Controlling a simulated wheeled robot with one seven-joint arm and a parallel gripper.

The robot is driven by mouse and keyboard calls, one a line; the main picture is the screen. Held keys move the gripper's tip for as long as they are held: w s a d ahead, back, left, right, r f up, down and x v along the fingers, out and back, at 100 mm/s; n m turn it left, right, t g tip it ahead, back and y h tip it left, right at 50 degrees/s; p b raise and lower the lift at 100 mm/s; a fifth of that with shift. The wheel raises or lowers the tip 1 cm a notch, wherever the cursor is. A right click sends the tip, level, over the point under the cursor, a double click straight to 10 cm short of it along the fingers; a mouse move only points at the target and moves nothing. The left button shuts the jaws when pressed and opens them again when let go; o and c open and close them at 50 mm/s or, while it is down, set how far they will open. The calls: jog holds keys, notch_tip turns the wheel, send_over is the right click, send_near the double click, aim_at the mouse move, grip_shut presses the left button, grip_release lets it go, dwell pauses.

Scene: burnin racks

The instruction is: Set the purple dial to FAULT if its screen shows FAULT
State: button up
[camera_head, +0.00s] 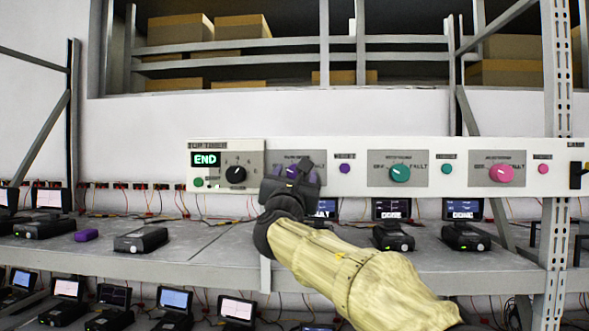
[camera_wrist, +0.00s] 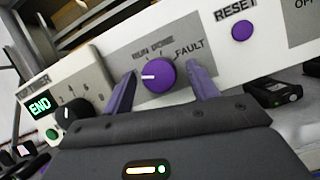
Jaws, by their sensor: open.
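The purple dial (camera_wrist: 158,75) sits on a grey plate of the white panel, with RUN, DONE and FAULT printed above it. Its white mark points left, away from FAULT. My gripper (camera_wrist: 162,72) is open, with one finger on each side of the dial; I cannot tell whether they touch it. In the head view my gripper (camera_head: 290,172) covers most of the purple dial and its plate. A screen (camera_head: 326,208) below that part of the panel is partly hidden by my arm, and its word cannot be read surely.
A purple RESET button (camera_wrist: 242,31) is right of the dial. A timer reading END (camera_head: 205,160) and a black knob (camera_head: 236,174) are left. Teal (camera_head: 400,173) and pink (camera_head: 502,173) dials are further right; screens below them show DONE. Devices line the shelf (camera_head: 200,262).

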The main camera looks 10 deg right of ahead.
jog(key=c, duration=1)
jog(key=shift+a+f+m+b, duration=0.1)
jog(key=shift+m+b, duration=0.25)
jog(key=shift+m, duration=0.05)
jog(key=shift+m+g+h+b, duration=0.4)
jog(key=shift+m+h+b, duration=0.3)
jog(key=shift+m, duration=0.4)
jog(key=m+g+h, duration=0.1)
jog(key=m, duration=0.2)
jog(key=m+g+h+b, duration=0.1)
jog(key=m, duration=0.1)
jog(key=shift+w+a+m, duration=0.1)
jog(key=shift+a+m, duration=0.1)
jog(key=shift+m, duration=0.2)
jog(key=m, duration=0.2)
jog(key=m+g, duration=0.1)
jog(key=m+g+h, duration=0.1)
jog(key=m, duration=0.1)
jog(key=shift+r+m, duration=0.3)
jog(key=shift+m+g+p, duration=0.6)
jog(key=shift+m+p, duration=0.15)
jog(key=shift+m, duration=0.95)
